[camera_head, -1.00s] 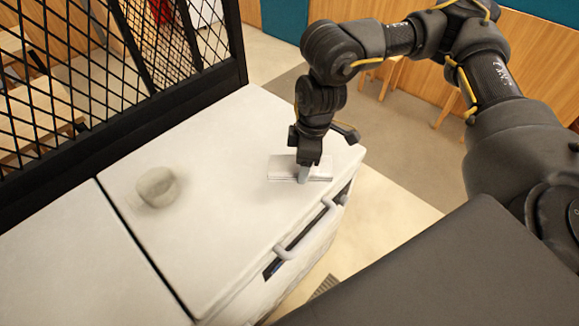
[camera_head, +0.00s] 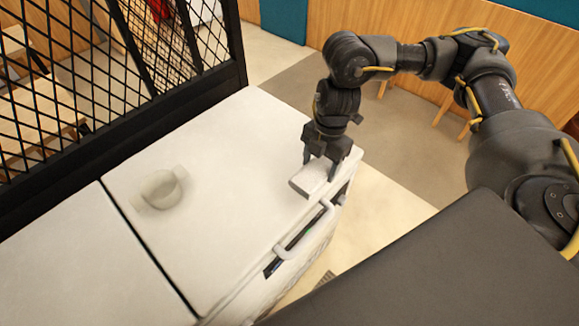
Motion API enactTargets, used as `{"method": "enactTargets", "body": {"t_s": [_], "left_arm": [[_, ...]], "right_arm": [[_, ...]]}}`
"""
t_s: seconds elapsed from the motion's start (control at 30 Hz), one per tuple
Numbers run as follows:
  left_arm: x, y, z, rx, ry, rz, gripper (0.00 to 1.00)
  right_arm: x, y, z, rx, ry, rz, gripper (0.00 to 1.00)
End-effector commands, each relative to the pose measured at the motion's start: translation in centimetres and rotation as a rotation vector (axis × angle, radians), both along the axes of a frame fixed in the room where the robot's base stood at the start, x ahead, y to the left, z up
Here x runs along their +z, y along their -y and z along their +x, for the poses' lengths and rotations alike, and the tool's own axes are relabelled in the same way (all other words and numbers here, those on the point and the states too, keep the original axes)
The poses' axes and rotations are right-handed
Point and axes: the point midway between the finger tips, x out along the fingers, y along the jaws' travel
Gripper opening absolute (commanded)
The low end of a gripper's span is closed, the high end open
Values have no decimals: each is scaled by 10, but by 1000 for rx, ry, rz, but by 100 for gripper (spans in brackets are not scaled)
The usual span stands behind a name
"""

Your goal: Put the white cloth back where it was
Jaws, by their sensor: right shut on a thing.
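The white cloth (camera_head: 311,183) is a small folded flat block near the right front edge of the white cabinet top (camera_head: 225,235). My right gripper (camera_head: 320,168) points down over it, with one finger on each side, and is shut on it. The cloth is turned at an angle to the cabinet's edge. I cannot tell whether it touches the top or is just above it. My left gripper is not in view.
A blurred whitish round object (camera_head: 161,190) sits on the cabinet top to the left. A black mesh partition (camera_head: 120,105) stands along the back left. A handle (camera_head: 305,232) runs along the cabinet's front. The top between object and cloth is clear.

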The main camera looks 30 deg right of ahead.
Motion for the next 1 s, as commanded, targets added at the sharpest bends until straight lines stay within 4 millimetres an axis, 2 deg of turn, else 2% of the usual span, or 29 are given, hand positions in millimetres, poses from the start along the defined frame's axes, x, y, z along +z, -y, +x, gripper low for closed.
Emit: {"method": "enactTargets", "body": {"t_s": [0.3,0.4,0.5,0.7,0.87,1.0], "left_arm": [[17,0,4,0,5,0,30],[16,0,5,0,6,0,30],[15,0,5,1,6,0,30],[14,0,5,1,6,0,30],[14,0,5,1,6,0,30],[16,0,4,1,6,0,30]], "right_arm": [[-32,-12,73,-6,-4,0,42],[-55,-14,88,-6,-6,0,42],[-70,-16,102,-5,-3,0,42],[-85,-17,116,-2,1,-1,42],[-87,-18,118,-1,1,-1,42],[-99,-19,120,-4,-4,1,42]]}}
